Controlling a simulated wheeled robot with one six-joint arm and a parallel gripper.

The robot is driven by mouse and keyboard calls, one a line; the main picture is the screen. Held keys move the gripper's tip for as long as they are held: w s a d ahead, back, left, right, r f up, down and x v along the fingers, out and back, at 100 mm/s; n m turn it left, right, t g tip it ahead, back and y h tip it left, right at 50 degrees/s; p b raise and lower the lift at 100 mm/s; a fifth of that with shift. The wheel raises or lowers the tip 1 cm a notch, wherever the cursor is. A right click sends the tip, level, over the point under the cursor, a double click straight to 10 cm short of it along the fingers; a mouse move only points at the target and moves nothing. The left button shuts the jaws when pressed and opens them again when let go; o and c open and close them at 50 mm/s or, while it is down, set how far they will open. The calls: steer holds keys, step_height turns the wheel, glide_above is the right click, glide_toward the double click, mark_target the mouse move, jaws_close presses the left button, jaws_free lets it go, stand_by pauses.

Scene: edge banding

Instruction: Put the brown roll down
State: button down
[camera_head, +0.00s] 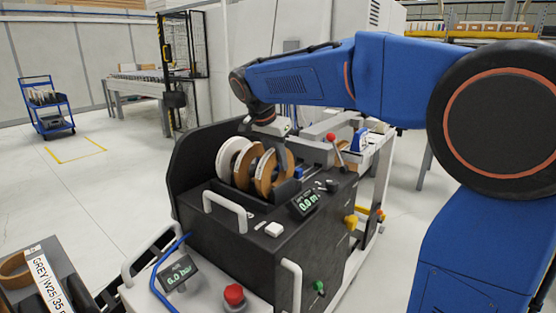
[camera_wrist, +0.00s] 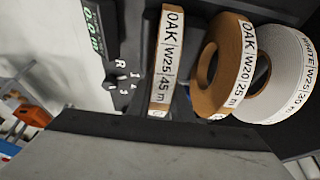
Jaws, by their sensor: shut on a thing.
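A brown roll (camera_head: 266,180), the frontmost of the row, stands upright on the dark machine top. In the wrist view the nearest brown roll (camera_wrist: 166,60) is edge-on, labelled OAK W25 45 m. My gripper (camera_head: 272,138) comes down from above and is shut on this roll. The fingertips are partly hidden, and I cannot tell whether the roll's underside touches the machine. Behind it are a second brown roll (camera_wrist: 225,66), labelled OAK W20 25 m, and a white roll (camera_wrist: 279,75).
The black machine (camera_head: 240,245) has a dark curved guard (camera_head: 190,165) left of the rolls. A white handle (camera_head: 226,208), a display (camera_head: 305,202) and a red-knobbed lever (camera_head: 332,140) stand close by.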

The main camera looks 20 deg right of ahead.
steer(key=shift+f, duration=0.1)
steer(key=c, duration=1.6)
jaws_free()
steer(key=shift+s+a+r, duration=0.1)
steer(key=shift+r, duration=0.5)
steer(key=v, duration=1.1)
steer(key=shift+r, duration=0.2)
steer(key=s+d+f+n+y, duration=0.1)
steer(key=s+d+f+n, duration=0.2)
steer(key=s+f, duration=0.6)
steer(key=s+d+f+n+t+y, duration=0.1)
steer(key=s+d+f+n, duration=0.3)
steer(key=s+f, duration=0.5)
steer(key=s+d+f+n+t+y, duration=0.1)
steer(key=s+d+f+n, duration=0.2)
steer(key=s+f, duration=0.6)
steer(key=shift+s+d+f+n+y, duration=0.1)
steer(key=shift+s+d+n+y, duration=0.1)
steer(key=shift+s, duration=0.7)
steer(key=shift+s+d+f+n+y, duration=0.15)
steer(key=shift+s+n+y, duration=0.05)
steer(key=shift+s, duration=0.75)
